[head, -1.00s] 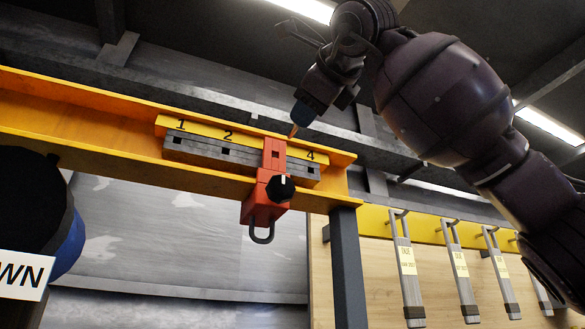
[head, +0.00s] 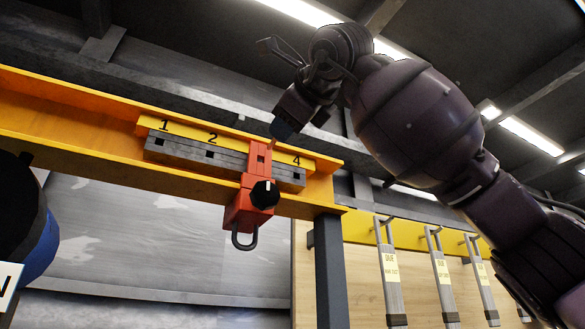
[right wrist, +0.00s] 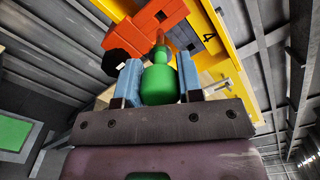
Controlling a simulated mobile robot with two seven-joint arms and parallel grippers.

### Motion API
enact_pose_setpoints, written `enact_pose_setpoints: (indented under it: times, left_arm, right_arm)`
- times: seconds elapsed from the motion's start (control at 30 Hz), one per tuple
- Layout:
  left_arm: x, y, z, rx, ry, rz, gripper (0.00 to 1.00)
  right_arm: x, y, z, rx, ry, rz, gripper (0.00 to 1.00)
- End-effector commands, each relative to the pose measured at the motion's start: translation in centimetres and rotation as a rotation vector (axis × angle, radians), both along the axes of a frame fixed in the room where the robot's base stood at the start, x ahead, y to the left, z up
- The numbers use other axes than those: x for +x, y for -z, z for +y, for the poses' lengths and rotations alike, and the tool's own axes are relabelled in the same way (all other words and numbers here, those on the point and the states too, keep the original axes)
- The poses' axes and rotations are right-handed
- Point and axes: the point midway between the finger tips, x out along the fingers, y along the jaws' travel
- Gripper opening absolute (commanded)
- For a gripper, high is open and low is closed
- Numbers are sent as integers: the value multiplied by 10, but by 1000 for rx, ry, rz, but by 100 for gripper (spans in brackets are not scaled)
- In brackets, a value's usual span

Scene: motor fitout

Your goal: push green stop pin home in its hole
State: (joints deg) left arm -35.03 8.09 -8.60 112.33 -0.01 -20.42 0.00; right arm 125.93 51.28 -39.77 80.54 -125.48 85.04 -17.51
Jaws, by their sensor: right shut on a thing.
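The green stop pin (right wrist: 160,82) shows in the right wrist view between the blue fingers of my right gripper (right wrist: 159,82), which is shut on it. Its narrow end points up toward the orange block (right wrist: 150,27). In the head view my right gripper (head: 284,128) is just above and right of the top of the orange block (head: 247,204). That block hangs on the grey slotted rail (head: 184,153) between the numbers 2 and 4. A dark hole (head: 261,158) shows in its upright face. Whether the pin's tip touches the block, I cannot tell. My left gripper is out of view.
A black knob (head: 265,194) sticks out from the orange block, with a dark loop below. The yellow beam (head: 60,109) carries the rail and ends at a grey post (head: 328,270). Tagged grey bars (head: 391,275) hang at the right.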

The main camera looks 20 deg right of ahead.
Motion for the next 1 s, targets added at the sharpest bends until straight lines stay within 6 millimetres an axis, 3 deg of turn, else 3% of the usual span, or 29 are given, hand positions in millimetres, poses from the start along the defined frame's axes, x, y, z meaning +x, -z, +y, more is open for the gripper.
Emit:
enact_pose_setpoints:
  times: [0.4,1.0]
  left_arm:
    - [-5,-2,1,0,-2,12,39]
    - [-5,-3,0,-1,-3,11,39]
  right_arm:
    - [26,0,5,0,0,0,10]
    - [29,0,6,0,0,0,10]
